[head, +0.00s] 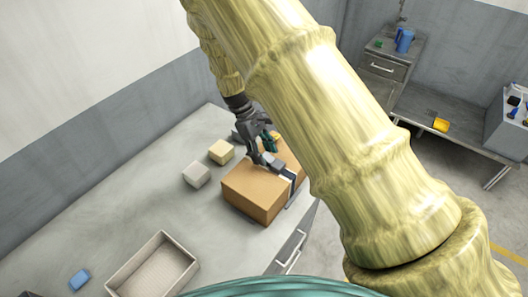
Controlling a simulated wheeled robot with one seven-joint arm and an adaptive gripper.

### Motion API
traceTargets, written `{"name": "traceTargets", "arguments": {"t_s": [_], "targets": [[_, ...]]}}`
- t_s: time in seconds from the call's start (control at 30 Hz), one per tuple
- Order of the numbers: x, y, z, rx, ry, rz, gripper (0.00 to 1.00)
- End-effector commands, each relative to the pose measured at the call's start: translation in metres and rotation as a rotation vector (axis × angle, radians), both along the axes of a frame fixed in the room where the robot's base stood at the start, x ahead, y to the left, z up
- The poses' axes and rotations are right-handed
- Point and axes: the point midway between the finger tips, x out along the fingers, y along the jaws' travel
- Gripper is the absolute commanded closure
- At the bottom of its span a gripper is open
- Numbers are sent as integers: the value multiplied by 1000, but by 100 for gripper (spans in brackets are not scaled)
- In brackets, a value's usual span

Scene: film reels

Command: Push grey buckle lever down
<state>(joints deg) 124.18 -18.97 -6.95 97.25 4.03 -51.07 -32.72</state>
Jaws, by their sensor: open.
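A brown box (255,190) stands near the right edge of the grey workbench. A dark strap runs over its right end, with a light grey buckle part (286,175) on top. Which part of the buckle is the lever is too small to tell. My gripper (265,155) is at the box's top, just behind and left of the buckle, with its fingers pointing down. It is open. Whether a finger touches the buckle or lever cannot be told. My arm hides the area to the right of the box.
A grey-white block (196,174) and a cream block (221,152) stand left of the box. An open tray (120,284) and a small blue block (79,280) are at the front left. The bench between is clear. Drawers (290,250) are below its right edge.

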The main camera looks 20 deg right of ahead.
Motion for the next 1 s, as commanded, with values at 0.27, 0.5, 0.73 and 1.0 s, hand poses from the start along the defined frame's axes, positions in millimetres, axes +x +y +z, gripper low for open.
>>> {"name": "traceTargets", "arguments": {"t_s": [0.27, 0.5, 0.73, 1.0], "targets": [[7, 5, 17, 1, -1, 0, 50], [24, 18, 56, 1, -3, 0, 50], [37, 28, 88, 1, -3, -1, 50], [44, 34, 105, 0, 0, 0, 50]]}}
